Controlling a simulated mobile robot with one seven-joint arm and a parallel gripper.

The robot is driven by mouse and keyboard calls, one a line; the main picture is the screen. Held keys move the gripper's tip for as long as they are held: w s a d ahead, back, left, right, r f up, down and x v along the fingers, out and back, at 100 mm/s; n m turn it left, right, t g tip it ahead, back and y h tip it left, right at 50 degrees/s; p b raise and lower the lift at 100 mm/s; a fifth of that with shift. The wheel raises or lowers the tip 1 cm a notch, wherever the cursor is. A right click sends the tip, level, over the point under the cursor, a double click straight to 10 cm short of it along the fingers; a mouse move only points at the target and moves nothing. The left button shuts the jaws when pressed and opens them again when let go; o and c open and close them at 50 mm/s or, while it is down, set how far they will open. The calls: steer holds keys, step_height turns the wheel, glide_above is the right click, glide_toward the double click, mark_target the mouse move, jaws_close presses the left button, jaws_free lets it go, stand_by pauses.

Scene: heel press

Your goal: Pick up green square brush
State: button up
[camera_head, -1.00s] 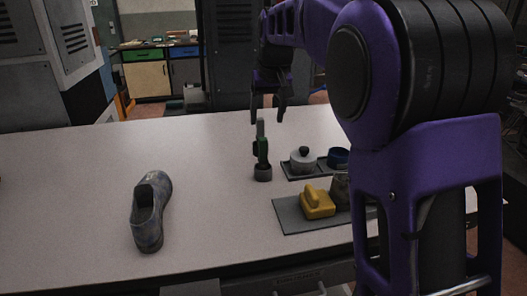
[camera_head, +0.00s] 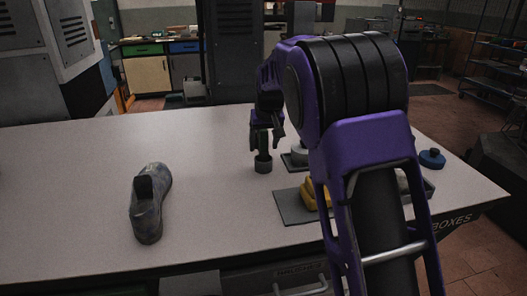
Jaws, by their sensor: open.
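I cannot make out a square head. My gripper (camera_head: 266,129) is open and low over it, pointing down. Its fingers show at either side of the green item's upper part, which they partly hide. I cannot tell whether they touch it.
A grey-blue shoe (camera_head: 148,212) lies at left on the pale table (camera_head: 80,200). A yellow brush-like block (camera_head: 308,194) sits on a grey mat (camera_head: 291,210), partly behind my arm.

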steer(key=shift+x, duration=0.9)
jaws_close()
steer(key=shift+r, duration=0.15)
